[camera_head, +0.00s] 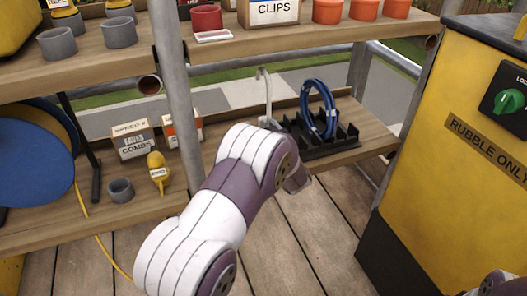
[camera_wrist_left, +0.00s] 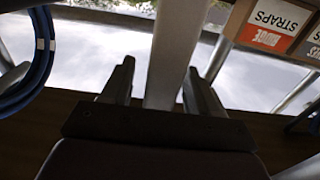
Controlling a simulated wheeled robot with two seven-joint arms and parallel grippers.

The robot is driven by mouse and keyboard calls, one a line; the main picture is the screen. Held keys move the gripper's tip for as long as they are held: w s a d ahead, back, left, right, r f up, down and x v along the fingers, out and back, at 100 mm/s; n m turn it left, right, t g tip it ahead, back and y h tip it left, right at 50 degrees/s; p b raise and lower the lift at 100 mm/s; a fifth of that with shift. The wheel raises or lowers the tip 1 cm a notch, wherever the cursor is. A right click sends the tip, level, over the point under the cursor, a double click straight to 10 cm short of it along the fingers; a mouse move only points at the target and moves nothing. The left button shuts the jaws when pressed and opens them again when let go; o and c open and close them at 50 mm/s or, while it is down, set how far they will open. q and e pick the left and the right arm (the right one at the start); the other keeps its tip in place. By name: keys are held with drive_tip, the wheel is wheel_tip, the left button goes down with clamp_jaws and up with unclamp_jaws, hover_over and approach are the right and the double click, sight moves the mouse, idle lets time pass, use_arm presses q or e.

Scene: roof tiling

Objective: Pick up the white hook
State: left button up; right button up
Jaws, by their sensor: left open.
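The white hook (camera_head: 264,98) stands upright on the lower shelf in the head view, its curved tip at the top and its lower part hidden behind my left arm. In the left wrist view, which looks upside down, a pale upright bar, apparently the stem of the white hook (camera_wrist_left: 178,50), runs between the fingers of my left gripper (camera_wrist_left: 160,85). The fingers are apart, one on each side of the bar; whether either touches it I cannot tell. In the head view my left arm hides its gripper. My right gripper is out of view.
A blue coil (camera_head: 331,107) sits in a black rack (camera_head: 335,143) right of the hook. Boxes (camera_head: 131,140), a yellow tool (camera_head: 157,172) and a grey cup (camera_head: 121,190) are left. A metal post (camera_head: 176,80) and yellow bin (camera_head: 450,170) flank the area.

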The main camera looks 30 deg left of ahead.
use_arm(q)
drive_tip(key=shift+w+a+r, duration=0.1)
clamp_jaws()
